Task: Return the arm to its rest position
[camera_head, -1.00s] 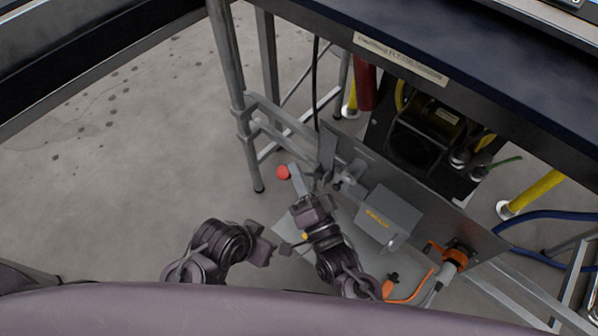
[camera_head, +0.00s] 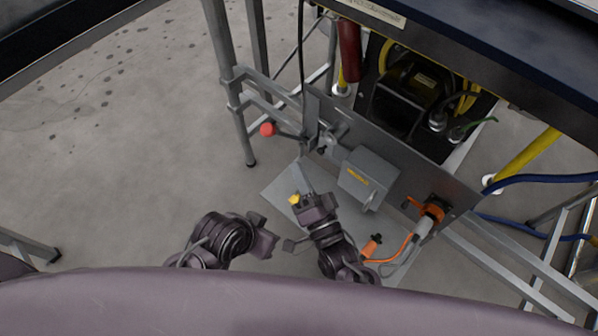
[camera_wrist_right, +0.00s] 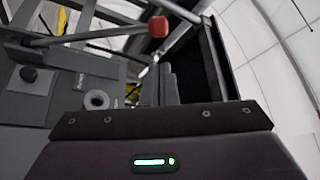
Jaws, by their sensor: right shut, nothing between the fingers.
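My right gripper (camera_head: 303,176) points up the picture in front of the grey panel, fingers together and empty. It is apart from the red-knobbed lever (camera_head: 267,129), which sticks out left from the panel. In the right wrist view the shut fingers (camera_wrist_right: 162,84) show at the centre, with the red knob (camera_wrist_right: 158,26) above them. My left gripper (camera_head: 262,236) is low in the head view, left of the right arm; its finger gap is unclear.
A grey box (camera_head: 368,178) and an orange connector with cable (camera_head: 432,210) are on the panel, close right of my right arm. A metal table leg (camera_head: 229,90) stands at upper left. Open floor (camera_head: 110,170) lies to the left.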

